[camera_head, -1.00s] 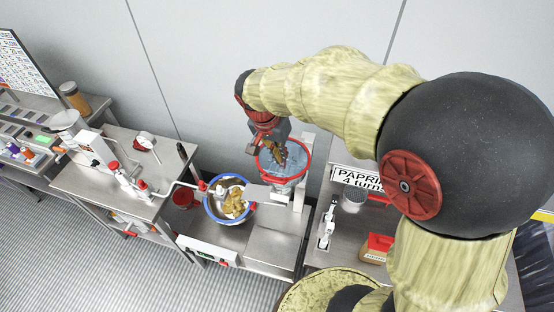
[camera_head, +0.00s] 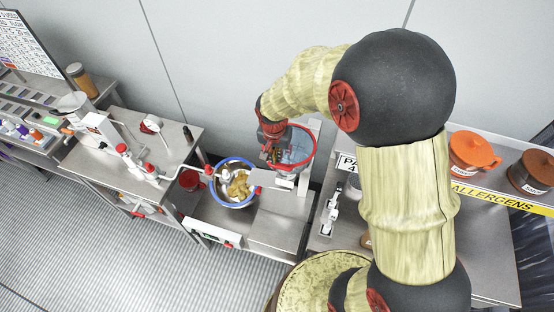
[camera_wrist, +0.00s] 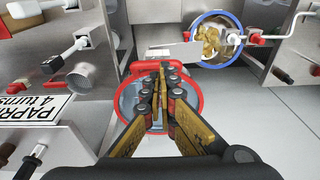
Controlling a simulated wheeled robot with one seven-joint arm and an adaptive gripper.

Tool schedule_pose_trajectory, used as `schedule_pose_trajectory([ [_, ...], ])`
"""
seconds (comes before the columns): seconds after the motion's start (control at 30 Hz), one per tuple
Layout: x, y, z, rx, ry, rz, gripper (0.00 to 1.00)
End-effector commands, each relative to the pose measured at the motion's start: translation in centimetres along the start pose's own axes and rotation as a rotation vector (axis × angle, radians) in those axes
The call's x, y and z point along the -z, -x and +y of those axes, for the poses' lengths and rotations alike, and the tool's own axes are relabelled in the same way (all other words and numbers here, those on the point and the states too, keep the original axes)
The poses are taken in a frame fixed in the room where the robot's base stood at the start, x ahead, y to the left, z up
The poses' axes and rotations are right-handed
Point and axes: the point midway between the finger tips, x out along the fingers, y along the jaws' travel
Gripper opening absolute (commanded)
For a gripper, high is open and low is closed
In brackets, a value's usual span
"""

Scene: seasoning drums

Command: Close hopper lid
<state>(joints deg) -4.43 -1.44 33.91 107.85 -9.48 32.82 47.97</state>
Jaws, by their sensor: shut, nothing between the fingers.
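The hopper (camera_head: 300,147) is a clear, bluish round vessel with a red rim, on a stand behind the blue-rimmed bowl. It also shows in the wrist view (camera_wrist: 198,88), where my fingers cover its middle. I cannot tell a separate lid from the red rim, nor whether it is open or shut. My gripper (camera_head: 275,154) is at the left side of the red rim in the head view. In the wrist view my gripper (camera_wrist: 163,72) has its fingers together and empty, over the red ring, tips near its far edge. Contact cannot be told.
A blue-rimmed bowl (camera_head: 252,190) with yellow-brown contents stands left of the hopper. A crank rod (camera_head: 183,167) reaches toward it from the left bench. A paprika sign (camera_wrist: 30,109) and a metal cup (camera_wrist: 83,75) are beside the hopper. Orange and brown pots stand at right.

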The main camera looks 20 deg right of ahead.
Motion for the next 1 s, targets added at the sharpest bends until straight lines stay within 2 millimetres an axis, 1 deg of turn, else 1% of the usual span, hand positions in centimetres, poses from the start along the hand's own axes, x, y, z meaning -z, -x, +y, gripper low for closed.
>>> schedule_pose_trajectory([
  [0.03,-0.1,-0.8,0.1,-0.002,0.000,-0.003,0.00],
  [0.1,-0.1,-1.8,0.1,-0.002,-0.001,-0.003,0.00],
  [0.2,0.0,-2.9,0.1,-0.002,-0.001,-0.001,0.00],
  [0.3,0.0,-3.6,0.0,-0.001,-0.001,0.000,0.00],
  [0.43,0.1,-4.0,0.0,0.001,-0.001,0.001,0.00],
  [0.77,0.0,-4.1,0.0,0.000,-0.001,0.001,0.00],
  [0.87,-0.1,-4.5,0.0,0.000,-0.001,0.001,0.00],
  [1.0,-0.4,-5.7,0.0,0.000,-0.001,0.000,0.00],
])
